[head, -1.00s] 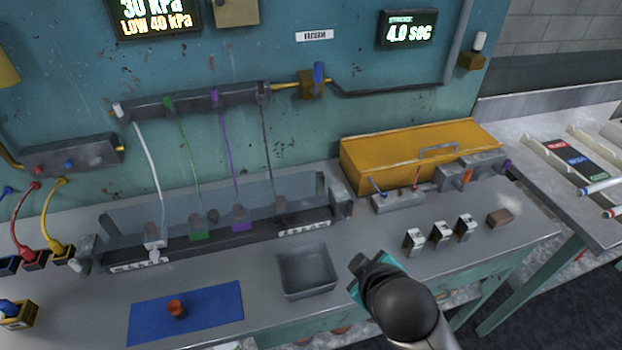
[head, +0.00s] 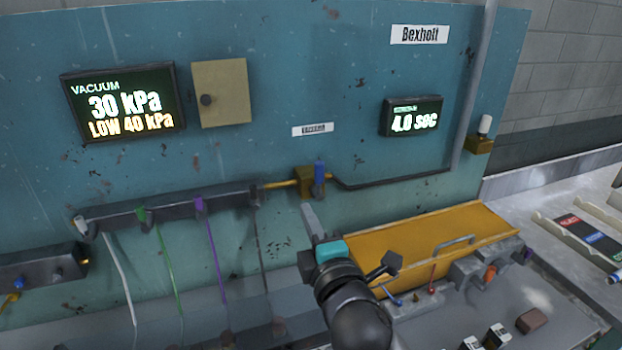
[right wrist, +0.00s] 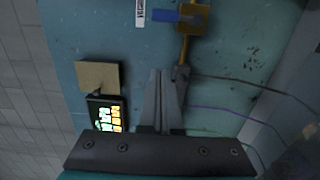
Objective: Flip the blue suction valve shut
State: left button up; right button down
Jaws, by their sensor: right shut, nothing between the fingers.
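The blue suction valve handle (head: 319,172) stands upright on a brass block (head: 311,185) on the teal wall panel, between a yellow pipe on its left and a dark pipe on its right. In the right wrist view the blue handle (right wrist: 172,16) and its brass block (right wrist: 196,18) show near the top edge. My right gripper (head: 309,212) is below the valve, pointing up, apart from it. Its fingers (right wrist: 162,75) are shut with nothing between them. My left gripper is not in view.
A dark manifold (head: 170,208) with several coloured tubes runs left of the valve. Displays (head: 122,101) (head: 411,117) hang on the panel. The wall around the valve is mostly clear.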

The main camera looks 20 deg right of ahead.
aim_at(316, 176)
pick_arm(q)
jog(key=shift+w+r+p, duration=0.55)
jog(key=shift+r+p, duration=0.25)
pick_arm(e)
jog(key=w+d, duration=0.4)
jog(key=w, duration=0.7)
